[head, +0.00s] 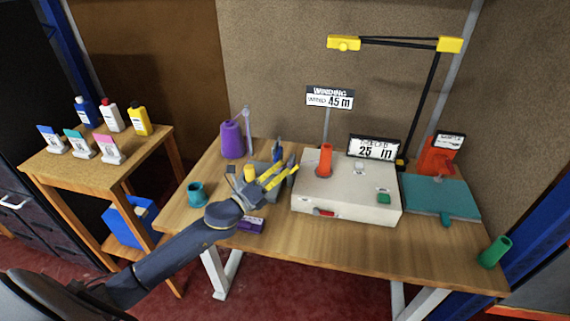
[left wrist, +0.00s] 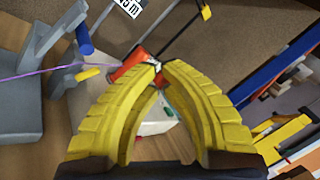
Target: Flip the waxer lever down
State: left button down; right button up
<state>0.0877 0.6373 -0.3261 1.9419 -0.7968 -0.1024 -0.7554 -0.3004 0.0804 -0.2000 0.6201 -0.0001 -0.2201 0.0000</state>
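My left gripper (head: 292,167) has yellow fingers and is over the table, just left of the white machine. In the left wrist view its fingertips (left wrist: 162,66) meet with nothing visible between them. A grey device (head: 289,180), possibly the waxer, stands beside and partly behind the gripper. In the left wrist view the grey device (left wrist: 30,105) is at the left, apart from the fingers, with a blue cylinder (left wrist: 84,40) and a yellow cylinder (left wrist: 89,73). I cannot tell which part is the lever. My right gripper is not in view.
The white machine (head: 340,207) carries an orange cone (head: 325,158), a red switch and a green button. A purple cone (head: 232,140) and teal cup (head: 196,194) stand left. A teal board (head: 440,200) and green cup (head: 494,252) are right. A lamp (head: 434,90) rises behind.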

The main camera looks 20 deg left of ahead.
aim_at(275, 158)
pick_arm(q)
notch_tip(275, 158, down, 6)
jog(key=n+g+y, duration=0.1)
jog(key=n+y, duration=0.1)
jog(key=n, duration=0.1)
jog(key=n+g+y, duration=0.1)
jog(key=n+y, duration=0.2)
jog(key=shift+a+r, duration=0.15)
jog(key=x, duration=0.9)
jog(key=shift+w, duration=0.3)
jog(key=shift+s+a+r, duration=0.1)
jog(key=shift+a+r, duration=0.15)
jog(key=shift+a, duration=0.35)
jog(key=shift+a+r, duration=0.2)
jog(key=shift+a, duration=0.45)
jog(key=shift+s+a+r, duration=0.1)
jog(key=shift+a+r, duration=0.15)
jog(key=shift+a, duration=0.35)
